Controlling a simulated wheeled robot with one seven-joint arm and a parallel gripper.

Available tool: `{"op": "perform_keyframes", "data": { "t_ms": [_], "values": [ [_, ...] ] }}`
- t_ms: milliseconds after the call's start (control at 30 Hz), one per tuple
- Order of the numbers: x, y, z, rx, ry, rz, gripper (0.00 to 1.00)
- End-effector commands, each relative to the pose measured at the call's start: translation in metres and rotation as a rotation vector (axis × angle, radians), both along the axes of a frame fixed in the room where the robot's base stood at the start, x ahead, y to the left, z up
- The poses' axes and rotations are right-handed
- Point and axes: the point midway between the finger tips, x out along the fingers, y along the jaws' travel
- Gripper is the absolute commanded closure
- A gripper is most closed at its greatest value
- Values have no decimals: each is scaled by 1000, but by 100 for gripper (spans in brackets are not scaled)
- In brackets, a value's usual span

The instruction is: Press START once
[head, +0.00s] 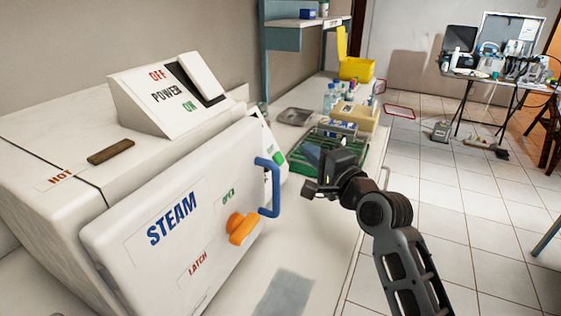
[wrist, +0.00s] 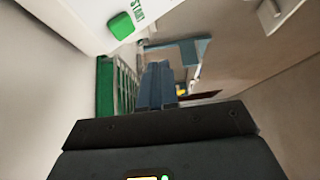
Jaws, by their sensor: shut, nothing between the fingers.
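The green START button (head: 279,158) is on the white slanted panel beside the steam unit's door, partly behind the blue door handle in the head view. In the wrist view the green button (wrist: 121,26) is at the upper left, with the word START (wrist: 138,10) printed next to it. My gripper (wrist: 157,68) is shut and empty. Its fingertips are apart from the button, below and to the right of it in the wrist view. In the head view my gripper (head: 312,154) is to the right of the panel, over the green rack.
The steam unit's door (head: 170,225) carries a blue handle (head: 272,190) and an orange latch (head: 241,228), close to the left of my gripper. A green rack (head: 300,160), bottles (head: 329,100) and a yellow bin (head: 354,68) stand farther back on the counter.

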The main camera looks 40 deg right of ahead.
Motion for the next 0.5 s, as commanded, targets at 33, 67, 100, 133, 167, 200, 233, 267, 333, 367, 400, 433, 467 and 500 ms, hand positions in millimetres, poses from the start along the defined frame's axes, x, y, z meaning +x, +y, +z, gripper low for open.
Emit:
{"op": "perform_keyframes", "data": {
  "t_ms": [33, 67, 100, 133, 167, 200, 233, 267, 333, 367, 400, 433, 467, 500],
  "values": [
    [6, 2, -6, -1, 1, 1, 100],
    [9, 4, -8, 0, 1, 2, 100],
    [13, 6, -10, -1, 0, 2, 100],
    [16, 7, -10, -1, 0, 2, 100],
    [19, 7, -11, 0, 0, 2, 100],
    [22, 8, -13, 0, 1, 2, 100],
    [24, 9, -15, 0, 1, 2, 100],
    [26, 10, -16, -1, 1, 1, 100],
    [30, 11, -18, 0, 1, 1, 100],
    [31, 11, -19, 0, 1, 1, 100],
    [32, 12, -20, 0, 0, 2, 100],
    [33, 12, -20, 0, 0, 2, 100],
    [33, 13, -20, 0, 0, 2, 100],
    [34, 13, -21, 0, 0, 2, 100]
  ]
}}
